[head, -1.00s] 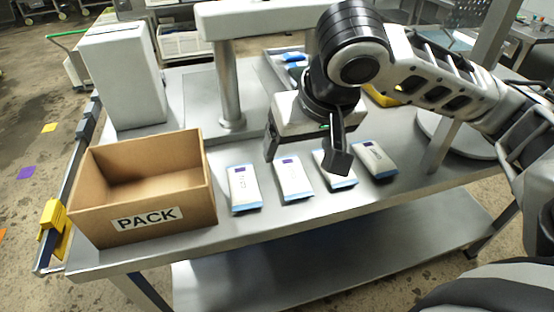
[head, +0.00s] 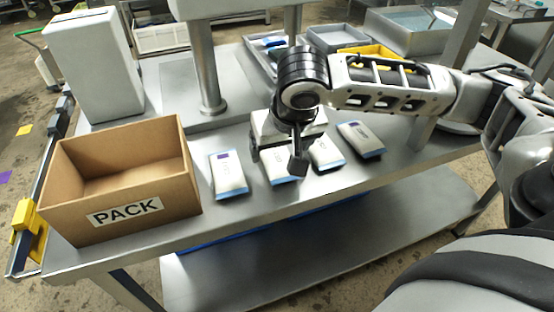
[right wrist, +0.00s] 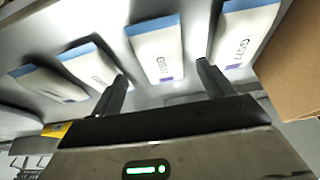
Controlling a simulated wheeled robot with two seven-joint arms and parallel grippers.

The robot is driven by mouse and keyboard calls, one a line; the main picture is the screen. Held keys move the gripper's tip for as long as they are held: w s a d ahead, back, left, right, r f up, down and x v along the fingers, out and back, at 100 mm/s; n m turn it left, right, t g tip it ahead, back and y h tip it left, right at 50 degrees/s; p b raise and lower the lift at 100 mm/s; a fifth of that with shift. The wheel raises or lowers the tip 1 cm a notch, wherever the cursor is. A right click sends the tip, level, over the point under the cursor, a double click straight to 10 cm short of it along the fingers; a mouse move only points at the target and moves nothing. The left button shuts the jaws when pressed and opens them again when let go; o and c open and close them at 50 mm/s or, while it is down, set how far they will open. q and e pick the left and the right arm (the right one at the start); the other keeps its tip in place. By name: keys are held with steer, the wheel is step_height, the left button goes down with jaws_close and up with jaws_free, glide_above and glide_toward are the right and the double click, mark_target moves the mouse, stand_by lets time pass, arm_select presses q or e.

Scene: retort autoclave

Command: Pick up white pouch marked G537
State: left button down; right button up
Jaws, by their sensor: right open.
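Several white pouches with blue ends lie in a row on the steel table. In the head view they are the leftmost pouch (head: 229,178), the second pouch (head: 281,174), the third pouch (head: 326,155) and the rightmost pouch (head: 361,139). My right gripper (head: 277,162) is open and empty above the second pouch, partly hiding it. In the right wrist view, the second pouch (right wrist: 157,48) shows beyond the gap between the open fingers (right wrist: 161,74). The pouches bear printed codes, but I cannot read surely which is G537. My left gripper is not in view.
An open cardboard box marked PACK (head: 125,211) stands left of the pouches. A white box (head: 92,65) and a metal post (head: 203,70) stand behind. Grey trays (head: 337,38) and a yellow one (head: 372,52) are at the back. The table's front strip is clear.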

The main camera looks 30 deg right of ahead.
mark_target(277, 155)
steer(key=x, duration=0.3)
steer(key=shift+w+f, duration=0.15)
steer(key=shift+w, duration=0.15)
steer(key=shift+a, duration=0.1)
steer(key=shift+c, duration=0.3)
steer(key=c, duration=1)
steer(key=shift+c, duration=0.2)
